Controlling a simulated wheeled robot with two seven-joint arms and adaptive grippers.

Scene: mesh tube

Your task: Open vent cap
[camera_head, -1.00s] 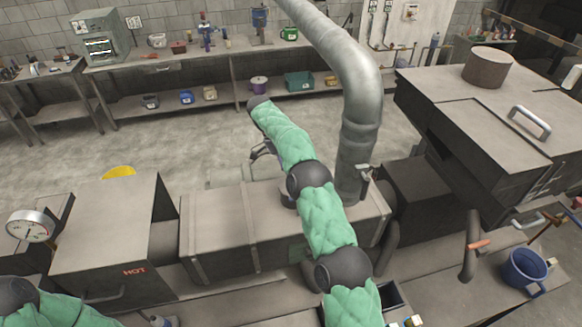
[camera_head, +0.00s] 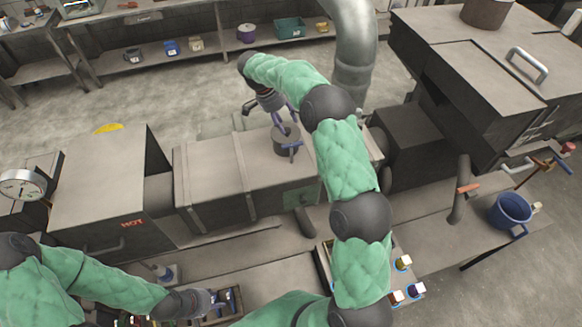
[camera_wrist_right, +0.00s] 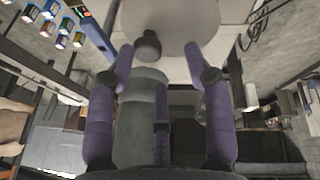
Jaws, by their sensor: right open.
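The vent cap (camera_head: 287,142) appears as a dark grey round piece on top of the long grey metal box. In the right wrist view, a large pale grey disc (camera_wrist_right: 180,18) with a dark round knob (camera_wrist_right: 148,46) fills the top. My right gripper (camera_wrist_right: 159,57) is open, with its purple fingers spread on either side of the knob; I cannot tell whether either touches it. In the head view my right gripper (camera_head: 286,131) is at the cap and partly covers it. My left gripper (camera_head: 214,301) is low at the front, over a tray; its finger opening is unclear.
A thick silver pipe (camera_head: 354,45) rises behind my right arm. A box marked HOT (camera_head: 95,210) with a gauge (camera_head: 22,185) stands left. A blue bucket (camera_head: 510,212) is at right. Small coloured containers (camera_head: 403,262) sit at the front.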

